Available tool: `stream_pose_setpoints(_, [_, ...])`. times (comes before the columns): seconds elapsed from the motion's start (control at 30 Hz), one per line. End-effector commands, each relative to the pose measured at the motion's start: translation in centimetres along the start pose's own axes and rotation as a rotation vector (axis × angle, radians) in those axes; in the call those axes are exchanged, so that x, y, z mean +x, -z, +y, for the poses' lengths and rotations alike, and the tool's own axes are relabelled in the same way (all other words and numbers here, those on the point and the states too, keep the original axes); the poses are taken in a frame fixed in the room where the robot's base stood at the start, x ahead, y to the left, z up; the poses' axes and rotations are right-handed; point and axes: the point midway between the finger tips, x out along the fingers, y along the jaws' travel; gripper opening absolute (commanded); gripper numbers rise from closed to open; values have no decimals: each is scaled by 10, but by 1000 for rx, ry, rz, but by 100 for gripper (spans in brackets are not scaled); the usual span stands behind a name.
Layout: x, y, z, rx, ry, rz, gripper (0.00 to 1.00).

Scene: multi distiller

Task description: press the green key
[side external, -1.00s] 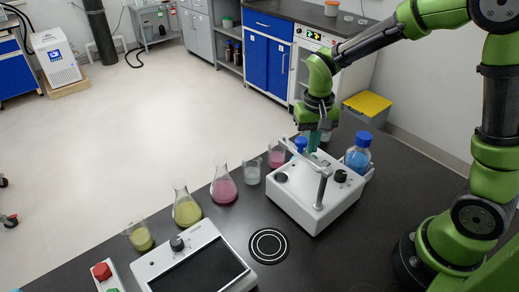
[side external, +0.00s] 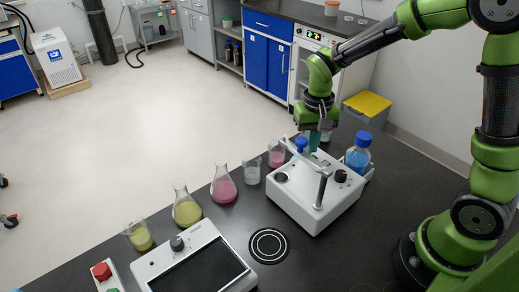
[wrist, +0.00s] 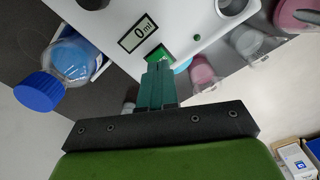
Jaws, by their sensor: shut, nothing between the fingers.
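A green key (wrist: 160,55) sits on the white device beside its "0 ml" display, seen in the wrist view. My gripper (wrist: 158,66) is shut and empty, its teal fingers pointing at the key and covering part of it. I cannot tell whether the fingertips touch the key. In the side view my gripper (side external: 313,145) is over the far part of the white device (side external: 312,205), with its fingers low near the top face. The key itself is hidden there behind the fingers.
A blue-capped bottle (side external: 358,153) stands right of the device, and another blue cap (side external: 301,144) is just left of my fingers. Flasks and beakers, such as a pink flask (side external: 223,187), stand to the left. A metal arm (side external: 321,185) rises from the device.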

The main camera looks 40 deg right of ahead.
Motion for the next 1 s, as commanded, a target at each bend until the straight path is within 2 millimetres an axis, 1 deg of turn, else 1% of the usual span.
stream_pose_setpoints(0.43, [1,0,0,0,0,0,0])
stream_pose_setpoints(1.0, [13,0,0,0,0,0,0])
